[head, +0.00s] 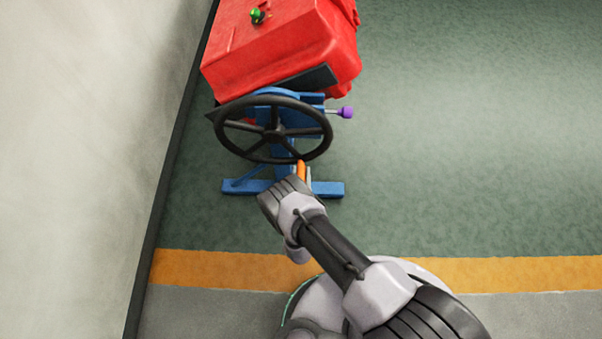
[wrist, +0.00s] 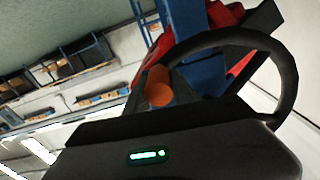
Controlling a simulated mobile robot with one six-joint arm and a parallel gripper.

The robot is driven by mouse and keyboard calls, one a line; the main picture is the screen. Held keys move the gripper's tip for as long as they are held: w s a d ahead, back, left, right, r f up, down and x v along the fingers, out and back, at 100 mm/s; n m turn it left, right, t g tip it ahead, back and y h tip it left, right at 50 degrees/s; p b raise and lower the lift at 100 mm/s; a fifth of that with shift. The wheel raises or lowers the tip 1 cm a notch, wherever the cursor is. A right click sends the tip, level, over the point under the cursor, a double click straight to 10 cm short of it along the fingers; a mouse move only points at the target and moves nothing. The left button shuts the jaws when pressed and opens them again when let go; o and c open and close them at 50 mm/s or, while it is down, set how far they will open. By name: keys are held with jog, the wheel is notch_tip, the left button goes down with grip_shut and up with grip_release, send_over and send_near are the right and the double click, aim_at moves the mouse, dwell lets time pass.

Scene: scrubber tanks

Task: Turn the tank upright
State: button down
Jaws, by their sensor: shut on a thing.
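The red tank (head: 285,48) sits tilted on a blue stand (head: 328,188) in the head view; a small part of its red body shows at the top of the wrist view. A black handwheel (head: 325,145) is on the near side of the stand, and its rim (wrist: 288,85) curves through the right of the wrist view. My gripper (head: 302,176) is at the wheel's lower rim, shut on an orange handle (wrist: 159,94). The fingers' contact with the handle is largely hidden in both views.
A purple-knobbed pin (head: 346,112) sticks out right of the wheel. A green knob (head: 257,15) is on the tank. A pale wall (head: 90,120) runs close on the left. The green floor (head: 480,140) to the right is clear.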

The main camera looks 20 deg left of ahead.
jog(key=shift+a, duration=0.15)
dwell(0.3)
jog(key=s+a+f+m, duration=0.1)
jog(key=a+f+m, duration=0.1)
jog(key=a+m, duration=0.4)
jog(key=shift+s+a, duration=0.4)
jog(key=shift+a, duration=0.75)
jog(key=c, duration=1.1)
grip_release()
jog(key=shift+f, duration=0.1)
